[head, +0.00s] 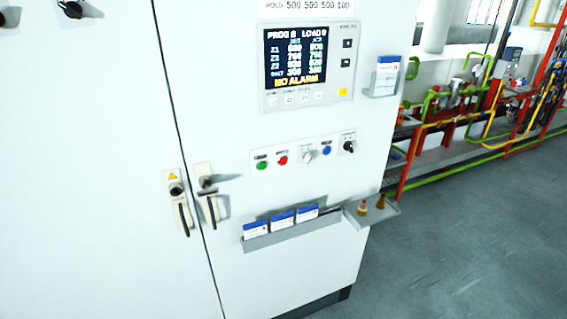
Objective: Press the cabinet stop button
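The white control cabinet (225,110) fills the left and middle of the head view. A strip of controls (310,163) runs across its right door below the screen. On this strip, the red button (282,160) is second from the left, just right of a green button (261,165). Right of the red one are a pale knob (307,155), a blue button (326,150) and a black rotary switch (348,146). The labels above them are too small to read. Neither of my grippers shows in the head view, and nothing covers the red button.
A display panel (308,66) reads "NO ALARM" above the strip. A grey rack (292,232) with blue-and-white packs juts out below, beside a small shelf (371,213) with two brownish items. Door handles (184,215) protrude at left. Open floor (450,240) lies to the right.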

